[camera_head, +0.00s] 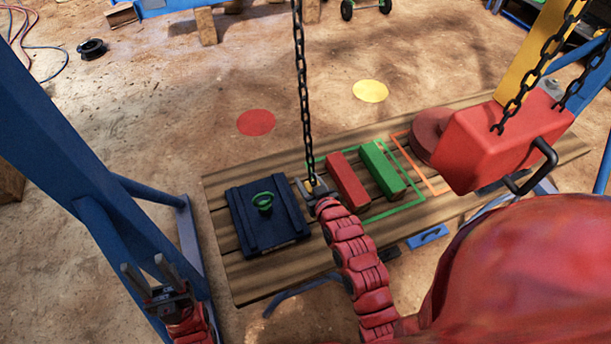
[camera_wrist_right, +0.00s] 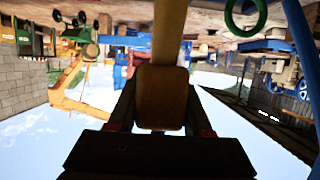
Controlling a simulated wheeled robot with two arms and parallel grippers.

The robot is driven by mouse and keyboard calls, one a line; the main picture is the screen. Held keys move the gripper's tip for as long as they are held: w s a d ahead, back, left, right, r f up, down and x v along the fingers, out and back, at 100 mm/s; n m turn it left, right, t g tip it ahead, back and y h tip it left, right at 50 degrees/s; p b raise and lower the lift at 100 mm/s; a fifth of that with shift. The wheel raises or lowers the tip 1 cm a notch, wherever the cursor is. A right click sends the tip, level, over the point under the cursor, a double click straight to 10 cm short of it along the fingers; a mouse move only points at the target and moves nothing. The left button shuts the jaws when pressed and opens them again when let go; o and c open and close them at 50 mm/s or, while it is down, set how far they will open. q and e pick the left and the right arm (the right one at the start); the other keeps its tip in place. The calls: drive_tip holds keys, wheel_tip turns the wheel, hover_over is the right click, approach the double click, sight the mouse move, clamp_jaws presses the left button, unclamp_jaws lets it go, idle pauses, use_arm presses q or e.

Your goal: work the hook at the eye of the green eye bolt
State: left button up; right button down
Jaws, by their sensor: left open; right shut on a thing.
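The green eye bolt (camera_head: 263,200) stands upright on the dark blue ribbed plate (camera_head: 285,236). Part of a green ring (camera_wrist_right: 245,14) shows at the top right of the right wrist view. My right gripper (camera_head: 315,187) is just right of the plate, at the bottom end of the hanging chain (camera_head: 303,90). It is shut on the hook; a yellowish bit shows between its fingers. In the right wrist view a tan shank and block (camera_wrist_right: 162,98) sit between the fingers; the hook's tip is not clear. My left gripper (camera_head: 150,283) is open and empty, left of the table.
A red block (camera_head: 347,182) and a green block (camera_head: 383,170) lie right of my right gripper on the wooden table (camera_head: 250,283). A big red hoist block (camera_head: 495,145) hangs at right on chains. A blue post (camera_head: 80,165) stands near my left arm.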

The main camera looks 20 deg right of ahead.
drive_tip(key=shift+s+r, duration=0.2)
drive_tip(key=shift+s, duration=0.35)
drive_tip(key=s+a+p, duration=0.1)
drive_tip(key=a+p, duration=0.4)
drive_tip(key=a, duration=0.7)
drive_tip(key=shift+a+p, duration=0.25)
drive_tip(key=shift+p, duration=0.15)
idle(1.1)
idle(0.3)
drive_tip(key=b+x, duration=0.1)
drive_tip(key=x, duration=0.1)
drive_tip(key=b+x, duration=0.1)
drive_tip(key=x, duration=0.1)
drive_tip(key=shift+w+r, duration=0.25)
drive_tip(key=shift+r, duration=0.15)
idle(0.3)
